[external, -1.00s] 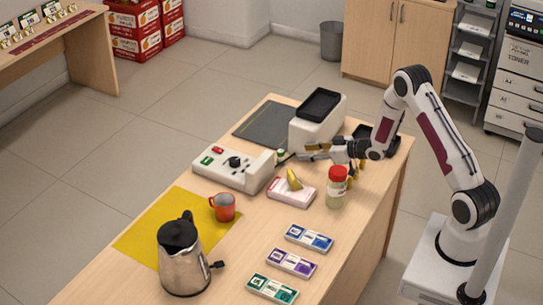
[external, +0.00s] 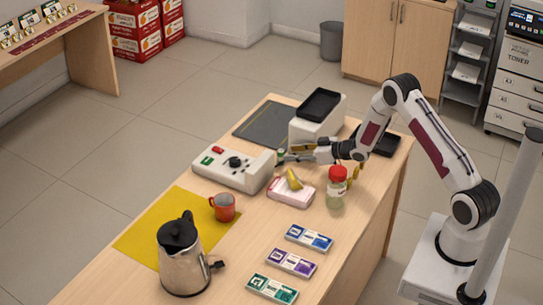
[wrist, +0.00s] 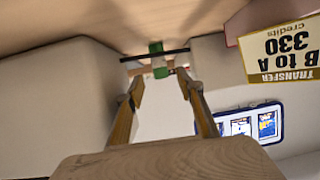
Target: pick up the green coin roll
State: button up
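The green coin roll (wrist: 158,62) stands out in the wrist view just beyond my fingertips, roughly centred between them, with a dark bar behind it. In the external view it is a small green spot (external: 280,154) at the right end of the white control box (external: 225,178), partly covered by my gripper. My gripper (external: 288,155) is low over the counter, reaching left. In the wrist view my gripper (wrist: 156,82) has its two fingers apart with nothing clearly held. Whether the tips touch the roll cannot be told.
A white device with a dark screen (external: 320,104) stands behind my gripper. A pinkish-white box (external: 289,194) with a yellow item and a red-lidded jar (external: 337,190) stand in front. In the wrist view, pale bodies flank both sides closely. A transfer sign (wrist: 283,50) is at upper right.

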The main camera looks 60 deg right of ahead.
aim_at(281, 154)
jog(key=shift+w, duration=0.1)
dwell(0.3)
jog(key=shift+x, duration=2.95)
grip_shut()
